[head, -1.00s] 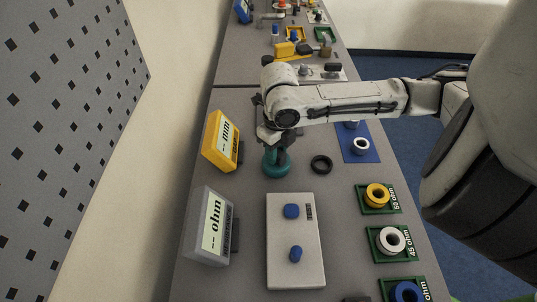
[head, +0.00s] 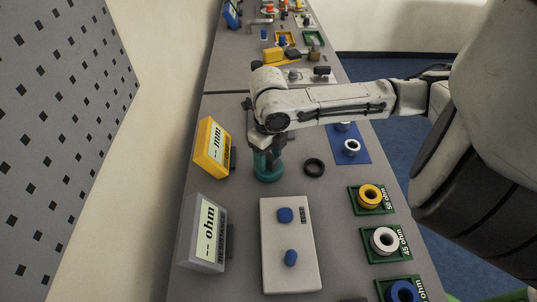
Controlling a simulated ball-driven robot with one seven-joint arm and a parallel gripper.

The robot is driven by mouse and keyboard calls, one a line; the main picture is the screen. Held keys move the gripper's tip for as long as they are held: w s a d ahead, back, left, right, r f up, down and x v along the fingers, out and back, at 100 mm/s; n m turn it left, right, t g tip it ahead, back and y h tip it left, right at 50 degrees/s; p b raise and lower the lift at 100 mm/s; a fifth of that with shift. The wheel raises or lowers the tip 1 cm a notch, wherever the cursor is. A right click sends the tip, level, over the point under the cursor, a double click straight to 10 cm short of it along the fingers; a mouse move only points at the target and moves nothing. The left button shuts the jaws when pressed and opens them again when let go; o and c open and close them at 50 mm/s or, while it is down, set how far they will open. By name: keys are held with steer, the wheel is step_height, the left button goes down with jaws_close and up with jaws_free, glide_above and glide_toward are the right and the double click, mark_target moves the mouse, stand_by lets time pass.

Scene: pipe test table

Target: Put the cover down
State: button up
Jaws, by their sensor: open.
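A teal round piece (head: 268,174) with a raised middle stands on the grey table, between the yellow meter and a black ring; it looks like the cover. My gripper (head: 267,146) points down over its top and is open, with its fingers at the upper part of the teal piece. The fingers and wrist hide much of that top, so I cannot tell whether they touch it. What lies under the teal piece is hidden.
The black ring (head: 314,167) lies just right of the teal piece. A yellow meter (head: 212,148) and a grey ohm meter (head: 203,234) stand left. A pale box (head: 290,246) with blue knobs is in front. Yellow (head: 370,196) and white (head: 384,241) rings sit on green trays right.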

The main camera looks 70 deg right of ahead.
mark_target(269, 156)
step_height(269, 156, up, 12)
stand_by(0.4)
stand_by(0.5)
